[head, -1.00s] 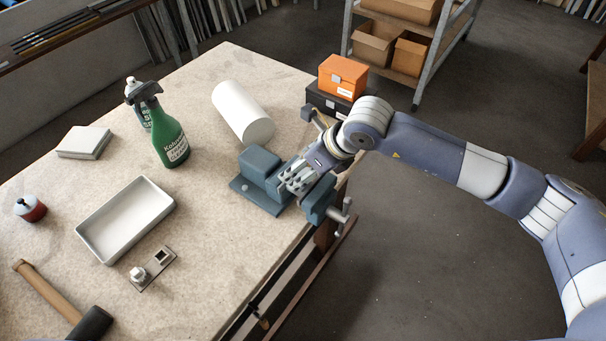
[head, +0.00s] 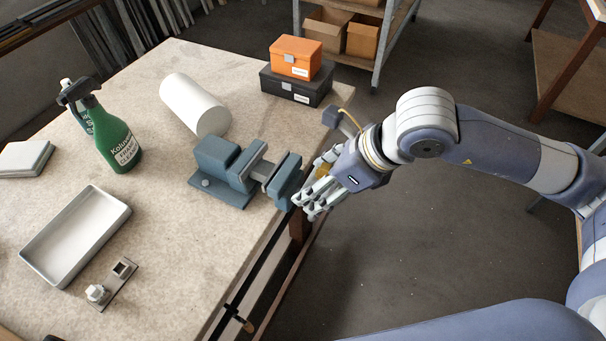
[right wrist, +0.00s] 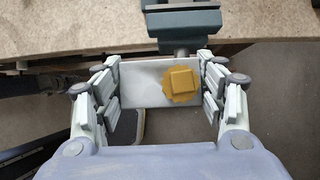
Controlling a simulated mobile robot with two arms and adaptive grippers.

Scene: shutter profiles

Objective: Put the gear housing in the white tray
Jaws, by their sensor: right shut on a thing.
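The gear housing (right wrist: 140,88) is a pale grey plate with a golden gear and square block on its face. My right gripper (right wrist: 160,90) is shut on it, with fingers at both side edges in the right wrist view. In the head view the right gripper (head: 316,198) hangs just past the table's right edge, beside the vise; only a yellow bit of the housing (head: 322,172) shows between the fingers. The white tray (head: 44,228) lies empty on the table at the left. My left gripper is not in view.
The blue-grey vise (head: 215,160) stands at the table's right edge and also shows in the right wrist view (right wrist: 180,22). A white cylinder (head: 195,103), a green spray bottle (head: 115,140) and a plate with a white knob (head: 124,285) lie around. The table's middle is clear.

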